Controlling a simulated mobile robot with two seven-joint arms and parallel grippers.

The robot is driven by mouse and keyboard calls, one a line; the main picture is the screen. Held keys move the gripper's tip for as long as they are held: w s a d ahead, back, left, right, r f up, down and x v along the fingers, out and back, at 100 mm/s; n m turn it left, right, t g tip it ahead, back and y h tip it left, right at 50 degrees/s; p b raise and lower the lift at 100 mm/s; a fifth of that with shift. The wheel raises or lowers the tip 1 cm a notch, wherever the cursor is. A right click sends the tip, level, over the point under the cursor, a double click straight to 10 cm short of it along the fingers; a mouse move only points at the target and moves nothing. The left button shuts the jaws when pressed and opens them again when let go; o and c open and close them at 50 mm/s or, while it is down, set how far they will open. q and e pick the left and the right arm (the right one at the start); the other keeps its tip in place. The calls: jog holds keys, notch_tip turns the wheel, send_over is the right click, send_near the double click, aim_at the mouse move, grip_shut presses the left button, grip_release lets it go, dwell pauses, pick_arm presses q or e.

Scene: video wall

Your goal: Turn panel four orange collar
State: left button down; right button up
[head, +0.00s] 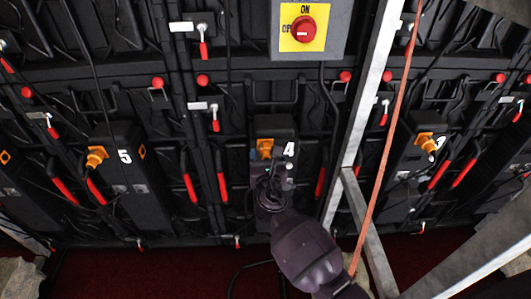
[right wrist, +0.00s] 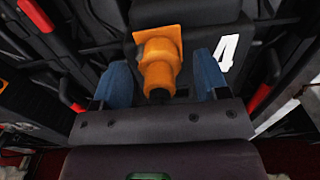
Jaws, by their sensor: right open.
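The orange collar (head: 264,147) is on the dark box of panel four, just left of the white number 4 (head: 289,149). In the right wrist view the collar (right wrist: 159,68) has a square flange at the top and a stepped round body pointing toward me. My right gripper (head: 268,170) is just below the collar in the head view. In the right wrist view its two blue fingers (right wrist: 163,80) are apart, one on each side of the collar, with gaps between. The collar's underside and far side are hidden. My left gripper is not in view.
Panel five (head: 130,170) is to the left and another numbered panel (head: 425,150) to the right, each with an orange collar. A metal frame post (head: 372,90) and orange cable (head: 385,160) run right of panel four. A red switch on yellow (head: 304,29) is above.

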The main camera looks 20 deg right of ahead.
jog(key=shift+w+d, duration=0.15)
jog(key=shift+w, duration=0.45)
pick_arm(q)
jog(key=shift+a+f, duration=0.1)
pick_arm(e)
jog(key=shift+w, duration=0.1)
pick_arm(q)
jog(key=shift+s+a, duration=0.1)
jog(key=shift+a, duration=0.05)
pick_arm(e)
jog(key=shift+c, duration=0.2)
